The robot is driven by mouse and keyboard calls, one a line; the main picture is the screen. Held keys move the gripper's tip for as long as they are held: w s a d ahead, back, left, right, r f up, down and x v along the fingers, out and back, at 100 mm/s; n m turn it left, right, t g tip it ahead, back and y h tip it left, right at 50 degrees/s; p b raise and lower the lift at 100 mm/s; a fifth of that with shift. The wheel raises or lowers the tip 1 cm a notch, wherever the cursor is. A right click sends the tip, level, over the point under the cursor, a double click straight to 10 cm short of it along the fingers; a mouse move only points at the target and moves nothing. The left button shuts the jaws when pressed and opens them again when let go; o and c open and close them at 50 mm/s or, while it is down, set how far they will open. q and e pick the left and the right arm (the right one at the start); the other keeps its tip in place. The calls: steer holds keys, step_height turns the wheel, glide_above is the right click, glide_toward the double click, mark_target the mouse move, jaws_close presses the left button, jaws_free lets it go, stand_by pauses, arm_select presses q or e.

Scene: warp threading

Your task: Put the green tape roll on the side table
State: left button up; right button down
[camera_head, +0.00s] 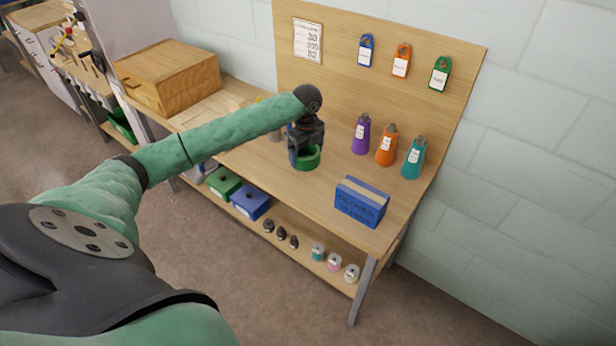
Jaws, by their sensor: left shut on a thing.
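The green tape roll (307,161) is at the middle of the wooden workbench (285,190), lying flat with its ring opening upward. My left gripper (306,150) points down over it, its fingers shut on the roll. I cannot tell whether the roll rests on the bench top or is slightly above it. The gripper hides part of the roll. My right gripper is not in view. I cannot tell which surface is the side table.
A blue glove box (361,202) stands at the bench's front right. Purple (361,134), orange (386,146) and teal (413,158) bottles stand by the pegboard (340,70). A wooden box (168,77) sits at the left. Bins and small items fill the lower shelf.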

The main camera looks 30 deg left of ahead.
arm_select(q)
step_height(320, 180, down, 6)
steer(key=shift+p, duration=1.15)
step_height(320, 180, down, 2)
steer(key=shift+f+p, duration=0.25)
steer(key=shift+p, duration=0.35)
steer(key=shift+f, duration=0.65)
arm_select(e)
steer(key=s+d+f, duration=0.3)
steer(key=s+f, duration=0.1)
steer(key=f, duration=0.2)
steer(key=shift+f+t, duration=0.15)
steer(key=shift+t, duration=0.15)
arm_select(q)
steer(key=shift+f, duration=0.1)
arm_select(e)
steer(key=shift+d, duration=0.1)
arm_select(q)
steer(key=o, duration=0.8)
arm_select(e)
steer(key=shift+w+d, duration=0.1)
